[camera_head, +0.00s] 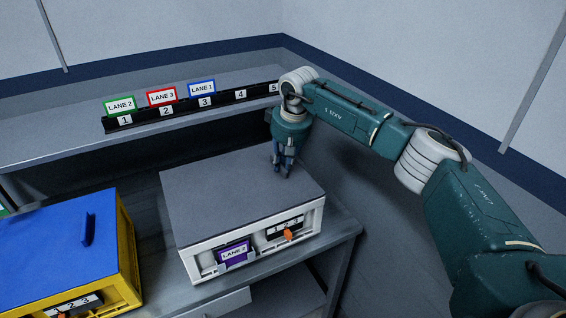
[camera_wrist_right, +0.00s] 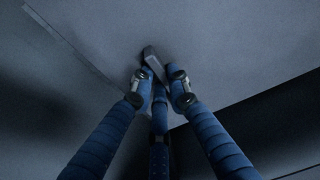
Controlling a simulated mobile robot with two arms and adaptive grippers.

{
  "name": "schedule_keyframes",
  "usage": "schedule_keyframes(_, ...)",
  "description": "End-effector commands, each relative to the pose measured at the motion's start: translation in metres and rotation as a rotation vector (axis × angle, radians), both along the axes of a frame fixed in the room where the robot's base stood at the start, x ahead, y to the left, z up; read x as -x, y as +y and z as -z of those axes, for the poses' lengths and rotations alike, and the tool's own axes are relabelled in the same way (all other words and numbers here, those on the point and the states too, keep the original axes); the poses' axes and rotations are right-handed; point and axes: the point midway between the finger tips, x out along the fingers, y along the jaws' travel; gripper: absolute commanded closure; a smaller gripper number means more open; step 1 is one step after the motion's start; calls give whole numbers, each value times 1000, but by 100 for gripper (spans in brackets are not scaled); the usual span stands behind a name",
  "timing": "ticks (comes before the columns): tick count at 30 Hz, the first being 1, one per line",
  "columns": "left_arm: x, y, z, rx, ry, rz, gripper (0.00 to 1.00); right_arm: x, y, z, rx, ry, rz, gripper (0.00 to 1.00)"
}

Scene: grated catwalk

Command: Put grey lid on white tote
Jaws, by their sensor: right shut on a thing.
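The grey lid (camera_head: 225,190) lies over the top of the white tote (camera_head: 200,268) on the table and looks about level with its rim. I cannot tell whether it is fully seated. My right gripper (camera_head: 284,160) is over the lid's back right part, fingers pointing down. In the right wrist view its fingers (camera_wrist_right: 155,78) are closed around the lid's small grey handle (camera_wrist_right: 150,54). The handle is mostly hidden in the head view. My left gripper is not in view.
A yellow tote (camera_head: 128,250) with a blue lid (camera_head: 45,245) and upright blue handle stands at the left, apart from the white tote. Behind, a shelf (camera_head: 60,145) bears a black numbered rail (camera_head: 180,116) with LANE 2, LANE 3 and LANE 1 cards over slots 1 to 3.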

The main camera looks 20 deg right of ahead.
Motion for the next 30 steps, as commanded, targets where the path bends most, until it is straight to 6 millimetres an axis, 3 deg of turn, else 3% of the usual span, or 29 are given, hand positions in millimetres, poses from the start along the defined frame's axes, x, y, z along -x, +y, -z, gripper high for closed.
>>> schedule_keyframes(22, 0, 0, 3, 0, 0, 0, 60, -1, 0, 4, -2, -3, 1, 100)
schedule_keyframes(23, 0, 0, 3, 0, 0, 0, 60, -1, 0, 4, -2, -3, 1, 83)
schedule_keyframes(26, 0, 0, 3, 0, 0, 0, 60, -1, 0, 4, -2, -3, 1, 63)
schedule_keyframes(30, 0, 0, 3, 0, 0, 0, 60, 0, 0, 4, -1, -2, 1, 63)
